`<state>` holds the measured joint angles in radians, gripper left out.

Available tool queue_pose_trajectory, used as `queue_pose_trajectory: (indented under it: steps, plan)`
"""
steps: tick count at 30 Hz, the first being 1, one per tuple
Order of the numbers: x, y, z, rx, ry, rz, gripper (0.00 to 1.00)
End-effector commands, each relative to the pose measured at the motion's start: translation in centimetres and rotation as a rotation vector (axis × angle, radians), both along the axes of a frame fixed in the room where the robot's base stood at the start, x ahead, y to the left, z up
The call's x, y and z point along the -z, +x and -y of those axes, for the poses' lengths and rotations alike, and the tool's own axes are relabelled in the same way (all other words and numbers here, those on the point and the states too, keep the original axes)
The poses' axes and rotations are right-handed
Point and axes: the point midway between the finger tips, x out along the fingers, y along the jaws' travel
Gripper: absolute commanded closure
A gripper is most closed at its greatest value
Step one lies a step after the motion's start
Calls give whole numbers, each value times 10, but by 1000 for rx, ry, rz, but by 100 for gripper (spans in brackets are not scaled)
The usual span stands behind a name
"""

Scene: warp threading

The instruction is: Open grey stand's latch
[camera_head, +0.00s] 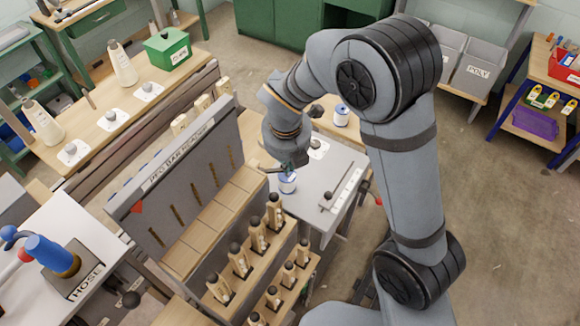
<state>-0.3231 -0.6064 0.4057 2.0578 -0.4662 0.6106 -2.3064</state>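A grey stand (345,172) with a flat top is right of the picture's middle. A small latch-like bar with a dark round knob (328,196) lies on its top beside a white label strip; I cannot tell whether it is open or shut. My gripper (287,168) points down at the stand's left side, left of the knob and apart from it. A white and blue spool (287,184) is directly under the fingers. The fingers are small and dark, so their opening and any contact with the spool cannot be made out.
A tall grey panel (180,170) and wooden steps with several dark-knobbed pegs (240,260) stand left of and in front of the gripper. Another spool (341,116) stands behind. A wooden bench (85,135) with cones is at the back left. Open floor (480,230) lies right.

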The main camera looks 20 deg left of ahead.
Motion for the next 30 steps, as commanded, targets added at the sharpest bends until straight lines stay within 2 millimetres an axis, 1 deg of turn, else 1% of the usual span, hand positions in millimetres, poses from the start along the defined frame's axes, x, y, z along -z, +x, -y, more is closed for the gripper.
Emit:
queue_pose_trajectory:
  steps: [5, 12, 16, 17, 18, 22, 26, 30]
  plan:
    - [22, 4, 1, 2, -5, -4, 100]
    - [73, 15, -2, 2, -5, -4, 100]
    - [98, 21, -3, 1, -4, -3, 100]
    - [97, 25, -4, 4, 0, -2, 100]
    - [93, 33, -6, 5, 1, -1, 100]
    - [97, 48, -9, 3, 0, -2, 100]
    - [100, 57, -11, 2, 0, -1, 100]
    - [102, 60, -12, 1, 0, -1, 100]
